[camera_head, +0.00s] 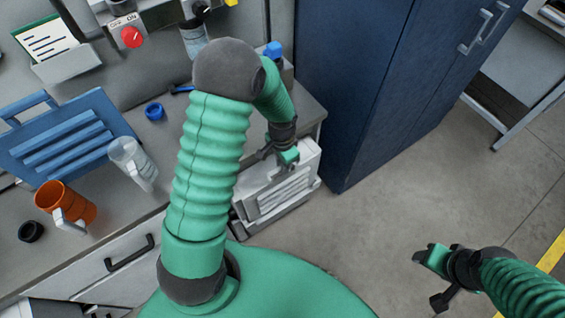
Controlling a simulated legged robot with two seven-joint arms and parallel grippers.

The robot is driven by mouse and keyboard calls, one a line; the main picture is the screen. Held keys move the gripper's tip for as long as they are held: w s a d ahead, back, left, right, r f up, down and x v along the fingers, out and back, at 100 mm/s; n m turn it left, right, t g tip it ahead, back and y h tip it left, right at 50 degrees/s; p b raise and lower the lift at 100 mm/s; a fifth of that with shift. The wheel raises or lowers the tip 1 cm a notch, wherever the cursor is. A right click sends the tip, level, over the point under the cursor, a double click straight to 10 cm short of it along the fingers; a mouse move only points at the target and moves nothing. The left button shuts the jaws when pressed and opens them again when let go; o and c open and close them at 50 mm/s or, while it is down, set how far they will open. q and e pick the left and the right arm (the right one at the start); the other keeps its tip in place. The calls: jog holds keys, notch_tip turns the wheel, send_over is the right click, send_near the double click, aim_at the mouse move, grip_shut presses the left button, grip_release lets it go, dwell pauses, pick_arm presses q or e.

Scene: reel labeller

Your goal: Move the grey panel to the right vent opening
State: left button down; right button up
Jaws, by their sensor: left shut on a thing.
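The grey panel (278,196), light grey with horizontal slots, is beside the workbench's right end, to the left of the blue cabinet. My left gripper (286,157) is shut on the panel at its upper edge. My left arm hides part of the area left of the panel. My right gripper (436,279) is at the lower right over bare floor, open and empty, well apart from the panel. I cannot make out the right vent opening in this view.
A tall dark blue cabinet (365,80) stands right of the bench. Floor (360,225) is clear at right.

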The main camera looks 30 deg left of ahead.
pick_arm(q)
jog(key=shift+f+b, duration=0.35)
jog(key=shift+f, duration=0.3)
jog(key=c, duration=1.2)
grip_release()
notch_tip(320, 180, up, 17)
jog(key=p, duration=0.1)
jog(key=shift+p, duration=0.35)
jog(key=shift+f, duration=0.15)
jog(key=s+d+f+n+t, duration=0.1)
jog(key=s+d+n+t, duration=0.1)
jog(key=s+d+n, duration=0.2)
jog(key=s+d, duration=0.3)
jog(key=s, duration=0.2)
jog(key=shift+d+f+n+t, duration=0.2)
jog(key=shift+f+n+t, duration=0.1)
jog(key=shift+f, duration=0.05)
